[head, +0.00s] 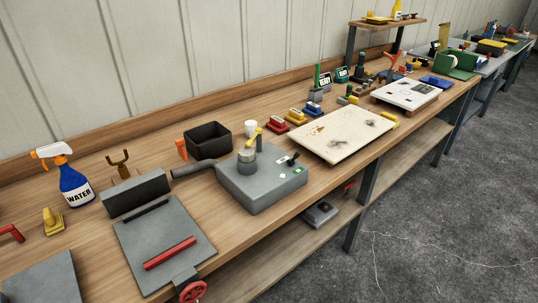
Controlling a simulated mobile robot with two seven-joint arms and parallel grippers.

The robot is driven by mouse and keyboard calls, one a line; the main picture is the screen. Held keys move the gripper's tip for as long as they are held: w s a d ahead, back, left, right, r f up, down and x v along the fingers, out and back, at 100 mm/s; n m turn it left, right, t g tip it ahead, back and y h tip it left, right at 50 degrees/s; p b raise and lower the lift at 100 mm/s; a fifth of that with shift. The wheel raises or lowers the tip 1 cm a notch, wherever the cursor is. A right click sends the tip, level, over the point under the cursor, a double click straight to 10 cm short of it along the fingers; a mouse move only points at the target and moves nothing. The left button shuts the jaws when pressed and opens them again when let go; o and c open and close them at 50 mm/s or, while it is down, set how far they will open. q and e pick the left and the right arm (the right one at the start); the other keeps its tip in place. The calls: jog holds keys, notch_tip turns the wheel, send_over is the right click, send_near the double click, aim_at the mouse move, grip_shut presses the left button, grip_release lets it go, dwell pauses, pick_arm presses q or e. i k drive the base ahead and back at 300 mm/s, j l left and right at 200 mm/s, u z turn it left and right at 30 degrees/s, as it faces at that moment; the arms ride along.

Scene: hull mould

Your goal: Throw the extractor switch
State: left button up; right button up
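A grey box (262,192) sits on the wooden workbench in the middle of the head view, with a dark pipe (193,169) out of its left side. It looks like the extractor, though no readable label confirms this. A small black lever (292,159) stands on its top at the right rear; it appears to be the switch. Which position it is in is too small to tell. Pale and green marks lie near the lever. A round grey part (247,160) with a yellow-topped post stands behind. Neither of my grippers is in view.
A grey clamp plate (160,228) with a red bar and red handwheel (193,292) lies left of the box. A black bin (208,141) stands behind it. A stained white board (342,133) lies to the right. The concrete floor (440,210) in front is clear.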

aim_at(291, 161)
jog(key=l+u, duration=0.1)
jog(key=u, duration=0.35)
jog(key=i+l+u, duration=0.1)
jog(key=u, duration=0.3)
jog(key=l+u, duration=0.15)
jog(key=u, duration=0.3)
jog(key=l+u, duration=0.75)
jog(key=k+l+u, duration=0.15)
jog(key=l, duration=0.15)
jog(key=l+u, duration=0.15)
jog(key=l, duration=0.2)
jog(key=k+l+u, duration=0.15)
jog(key=k+l, duration=0.15)
jog(key=l, duration=0.25)
jog(key=k+l+u, duration=0.1)
jog(key=l, duration=0.25)
jog(key=k+l, duration=0.2)
jog(key=l, duration=0.15)
jog(key=k+l+u, duration=0.1)
jog(key=l, duration=0.3)
jog(key=k+l, duration=0.25)
jog(key=l+u, duration=0.05)
jog(key=l, duration=0.05)
